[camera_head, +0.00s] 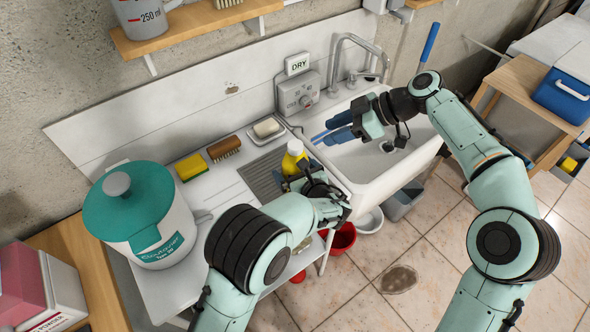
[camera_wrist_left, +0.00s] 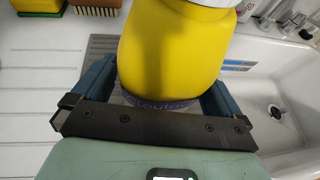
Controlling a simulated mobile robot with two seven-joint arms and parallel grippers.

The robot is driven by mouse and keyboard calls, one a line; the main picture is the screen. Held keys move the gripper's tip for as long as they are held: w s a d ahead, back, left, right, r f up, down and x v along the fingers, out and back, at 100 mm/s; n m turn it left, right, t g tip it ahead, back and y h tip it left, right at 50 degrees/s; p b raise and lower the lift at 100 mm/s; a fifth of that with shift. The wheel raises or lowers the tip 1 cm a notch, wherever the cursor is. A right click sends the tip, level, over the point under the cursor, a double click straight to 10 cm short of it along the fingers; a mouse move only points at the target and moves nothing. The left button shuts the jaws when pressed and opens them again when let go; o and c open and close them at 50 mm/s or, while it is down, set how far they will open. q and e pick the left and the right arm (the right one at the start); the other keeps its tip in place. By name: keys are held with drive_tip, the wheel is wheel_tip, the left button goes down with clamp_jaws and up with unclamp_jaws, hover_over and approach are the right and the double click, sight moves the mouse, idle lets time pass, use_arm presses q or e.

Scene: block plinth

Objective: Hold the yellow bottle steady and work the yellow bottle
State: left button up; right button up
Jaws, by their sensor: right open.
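The yellow bottle (camera_head: 293,158) stands on the ribbed drainboard left of the sink. It fills the middle of the left wrist view (camera_wrist_left: 170,50), with part of a dark label low on it. My left gripper (camera_head: 312,182) is at the bottle, its blue fingers (camera_wrist_left: 160,92) on both sides and shut on it. The bottle hides part of the fingertips. My right gripper (camera_head: 340,128) is open and empty over the sink basin, to the right of the bottle and apart from it. Its blue fingers point left.
The white sink (camera_head: 420,150) has a tap (camera_head: 350,42) behind it. A sponge (camera_head: 191,167), a brush (camera_head: 224,148) and a soap dish (camera_head: 266,130) lie behind the bottle. A teal-lidded cooker (camera_head: 160,250) stands at the left. A red bowl (camera_head: 343,238) is below the counter.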

use_arm(q)
drive_tip(key=v, duration=1.2)
drive_tip(key=shift+d, duration=0.2)
